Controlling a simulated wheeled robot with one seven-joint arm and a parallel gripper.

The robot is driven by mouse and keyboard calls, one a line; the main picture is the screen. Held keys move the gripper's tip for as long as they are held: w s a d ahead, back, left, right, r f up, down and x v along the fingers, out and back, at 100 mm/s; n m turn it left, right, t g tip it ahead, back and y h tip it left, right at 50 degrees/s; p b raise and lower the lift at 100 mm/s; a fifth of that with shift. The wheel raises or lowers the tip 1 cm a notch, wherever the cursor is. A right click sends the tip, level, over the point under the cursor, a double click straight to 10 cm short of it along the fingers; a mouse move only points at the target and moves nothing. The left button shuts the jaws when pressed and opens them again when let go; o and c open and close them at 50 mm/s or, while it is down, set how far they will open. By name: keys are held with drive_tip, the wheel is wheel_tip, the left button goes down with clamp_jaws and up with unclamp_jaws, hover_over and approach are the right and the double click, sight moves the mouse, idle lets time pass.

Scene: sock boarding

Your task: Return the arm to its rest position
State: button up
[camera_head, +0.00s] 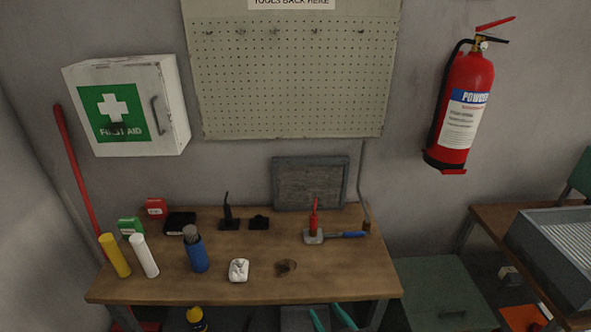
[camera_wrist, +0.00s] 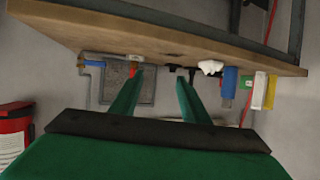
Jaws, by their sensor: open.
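My gripper (camera_wrist: 160,77) has two green fingers spread apart in the wrist view, with nothing between them. Its green fingertips also show at the bottom edge of the head view (camera_head: 331,312), in front of the wooden bench (camera_head: 330,287) and low near its front edge. The rest of the arm is out of the head view. The wrist view is upside down, with the bench (camera_wrist: 110,27) along its top, and the gripper is apart from it.
A green cabinet (camera_head: 446,290) stands right of the bench. A fire extinguisher (camera_head: 462,105) hangs on the wall.

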drive_tip(key=s+a+f+m+h, duration=0.2)
drive_tip(key=s+f, duration=0.3)
drive_tip(key=s, duration=0.3)
drive_tip(key=s+a+f+m+h, duration=0.2)
drive_tip(key=s+f, duration=0.3)
drive_tip(key=s, duration=0.2)
drive_tip(key=s+a+r+t, duration=0.1)
drive_tip(key=s+a+r, duration=0.1)
drive_tip(key=s, duration=0.7)
drive_tip(key=s+a+r+t, duration=0.1)
drive_tip(key=s+r, duration=0.3)
drive_tip(key=s, duration=0.4)
drive_tip(key=shift+s+a+r+n+t, duration=0.3)
drive_tip(key=shift+s+a+n, duration=0.1)
drive_tip(key=shift+a, duration=0.2)
drive_tip(key=shift+w, duration=0.1)
drive_tip(key=shift+c, duration=1.4)
